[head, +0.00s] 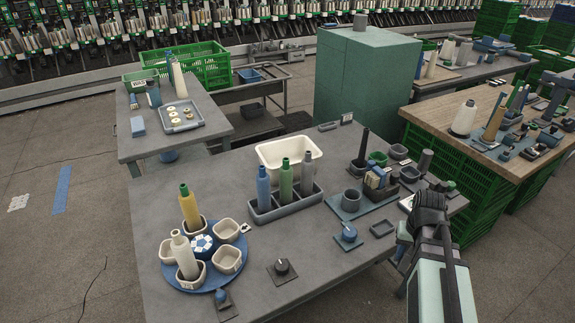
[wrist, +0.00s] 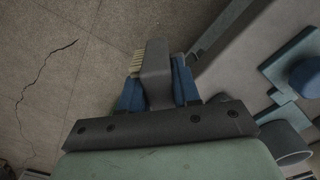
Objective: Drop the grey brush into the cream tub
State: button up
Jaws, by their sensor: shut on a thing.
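The cream tub (head: 290,147) stands open and upright towards the back of the near grey table, behind the bottle rack. The grey brush (wrist: 156,72) is between the blue fingers of my gripper (wrist: 158,88) in the wrist view, with pale bristles showing at its left. My gripper is shut on it. In the head view my gripper (head: 428,215) is at the right edge of the table, well to the right of the tub and apart from it. The brush is mostly hidden there by my arm.
A grey rack (head: 284,207) with several bottles stands just in front of the tub. A blue round tray (head: 205,280) with cups and bottles is at front left. Small pots and a dark upright cone (head: 362,148) crowd the table between gripper and tub.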

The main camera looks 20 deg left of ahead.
jog(key=shift+r, duration=0.1)
dwell(0.4)
jog(key=shift+r+m, duration=0.25)
jog(key=shift+m, duration=0.15)
jog(key=w+a+r+m, duration=0.1)
jog(key=w+a+r, duration=0.1)
jog(key=w+r, duration=0.7)
jog(key=w+a+r+m, duration=0.1)
jog(key=w+a+r, duration=0.35)
jog(key=r, duration=0.75)
jog(key=w+a+f+n, duration=0.15)
jog(key=w+a, duration=0.45)
jog(key=a, duration=0.6)
jog(key=w+a+f, duration=0.3)
jog(key=w+a, duration=0.3)
jog(key=a, duration=0.7)
jog(key=w+a+f+n, duration=0.15)
jog(key=w+a, duration=0.45)
jog(key=a, duration=0.6)
notch_tip(320, 180, down, 6)
jog(key=shift+a+f, duration=0.2)
jog(key=shift+f, duration=0.05)
